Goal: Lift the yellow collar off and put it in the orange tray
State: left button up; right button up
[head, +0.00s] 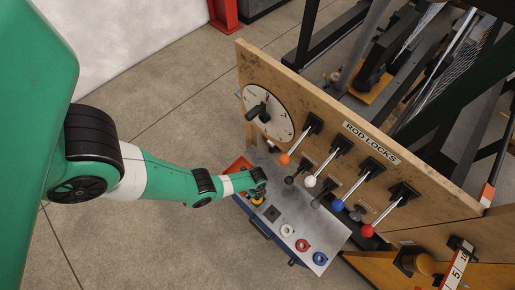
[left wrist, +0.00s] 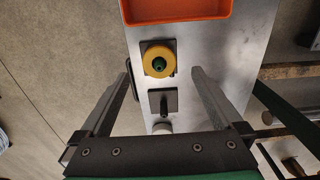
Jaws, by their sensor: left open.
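In the head view the yellow collar (head: 257,202) shows only partly, below my gripper. The orange tray (left wrist: 175,14) lies just beyond the collar; in the head view the orange tray (head: 237,165) is partly behind my arm. My left gripper (left wrist: 163,73) is open and empty, its fingers spread on either side of the collar and apart from it. It hovers over the bench in the head view (head: 262,187). My right gripper is not in view.
A bare dark peg (left wrist: 164,102) stands beside the collar. White (head: 288,230), red (head: 302,245) and blue (head: 320,258) rings sit along the grey bench (head: 325,233). A wooden panel (head: 350,125) with a dial (head: 282,125) and several coloured-knob levers rises behind the bench.

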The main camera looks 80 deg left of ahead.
aim_at(257, 197)
pick_arm(q)
jog(key=shift+d+f+b, duration=0.2)
jog(key=shift+f+b, duration=2.45)
jog(key=shift+f, duration=0.4)
jog(key=shift+r, duration=0.15)
grip_shut()
